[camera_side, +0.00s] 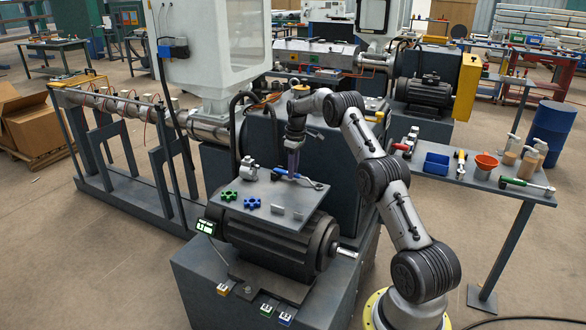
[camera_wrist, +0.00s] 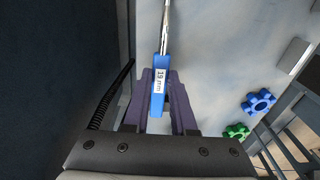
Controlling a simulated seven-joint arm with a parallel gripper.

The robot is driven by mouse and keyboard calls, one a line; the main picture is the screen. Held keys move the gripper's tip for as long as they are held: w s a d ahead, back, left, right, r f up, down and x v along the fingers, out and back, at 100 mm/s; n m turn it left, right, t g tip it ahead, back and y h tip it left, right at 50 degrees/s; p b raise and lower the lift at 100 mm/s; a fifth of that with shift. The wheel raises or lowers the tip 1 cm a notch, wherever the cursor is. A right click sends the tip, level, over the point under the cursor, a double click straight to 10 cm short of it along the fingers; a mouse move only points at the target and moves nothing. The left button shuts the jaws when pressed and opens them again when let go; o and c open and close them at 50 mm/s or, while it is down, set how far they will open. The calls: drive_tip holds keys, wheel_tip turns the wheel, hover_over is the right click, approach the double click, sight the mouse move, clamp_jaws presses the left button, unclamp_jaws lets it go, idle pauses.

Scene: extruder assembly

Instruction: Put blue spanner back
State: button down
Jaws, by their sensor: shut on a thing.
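The blue spanner (camera_wrist: 159,98) has a blue handle with a "19 mm" label and a metal shaft reaching up the wrist view. In the side view the spanner (camera_side: 312,184) is on or just above the grey plate on top of the motor. My gripper (camera_wrist: 158,98) is shut on the blue handle, with a purple finger on each side. In the side view my gripper (camera_side: 293,170) points down at the plate's back edge. I cannot tell whether the spanner touches the plate.
On the plate (camera_side: 262,193) lie a green star-shaped part (camera_side: 228,195), a blue one (camera_side: 251,202), small grey blocks (camera_side: 289,212) and a grey fitting (camera_side: 248,168). A side table at right holds a blue bin (camera_side: 436,163), an orange funnel (camera_side: 485,165) and a green-handled tool (camera_side: 520,183).

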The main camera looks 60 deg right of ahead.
drive_tip(key=c, duration=0.7)
unclamp_jaws()
drive_tip(key=shift+o, duration=0.2)
